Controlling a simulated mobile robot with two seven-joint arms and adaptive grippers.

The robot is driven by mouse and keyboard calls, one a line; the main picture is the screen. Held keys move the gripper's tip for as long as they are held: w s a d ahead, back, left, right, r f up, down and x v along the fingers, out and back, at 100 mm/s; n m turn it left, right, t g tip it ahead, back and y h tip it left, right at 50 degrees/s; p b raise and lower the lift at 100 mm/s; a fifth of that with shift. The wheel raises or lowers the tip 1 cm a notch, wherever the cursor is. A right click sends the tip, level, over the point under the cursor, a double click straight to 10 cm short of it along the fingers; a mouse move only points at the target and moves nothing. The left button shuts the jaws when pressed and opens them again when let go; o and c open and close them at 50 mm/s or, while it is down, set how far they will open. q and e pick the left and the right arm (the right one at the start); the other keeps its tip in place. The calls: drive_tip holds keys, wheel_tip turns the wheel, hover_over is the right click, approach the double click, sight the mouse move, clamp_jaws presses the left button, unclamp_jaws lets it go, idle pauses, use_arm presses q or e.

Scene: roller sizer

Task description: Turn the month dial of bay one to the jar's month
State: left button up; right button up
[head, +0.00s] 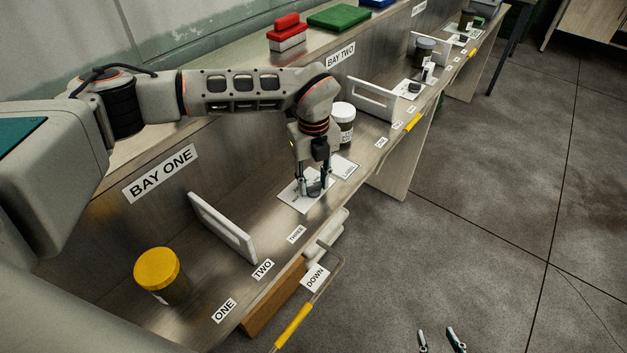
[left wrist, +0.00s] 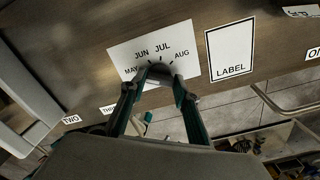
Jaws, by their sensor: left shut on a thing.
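The month dial of bay one is a small dark knob (left wrist: 158,72) on a white card (left wrist: 120,52) printed MAY, JUN, JUL and AUG. It also shows in the head view as a card (head: 296,201) under my left gripper (head: 314,191). My left gripper (left wrist: 155,84) is shut on the dial, one finger on each side. I cannot tell which month the dial points to. A jar with a yellow lid (head: 158,269) stands at the near left of bay one; its label is not readable. My right gripper (head: 440,341) is open and empty over the floor.
A white upright divider (head: 222,229) stands between the yellow-lidded jar and the dial card. A white-lidded jar (head: 343,124) stands behind the dial. A LABEL card (left wrist: 230,50) lies beside it. A yellow-gripped lever (head: 293,326) hangs at the bench's front edge.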

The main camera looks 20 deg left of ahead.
use_arm(q)
drive_tip(key=shift+m, duration=0.3)
drive_tip(key=m, duration=0.3)
drive_tip(key=shift+p, duration=0.4)
drive_tip(key=m, duration=0.3)
drive_tip(key=shift+m, duration=0.6)
drive_tip(key=o, duration=1.1)
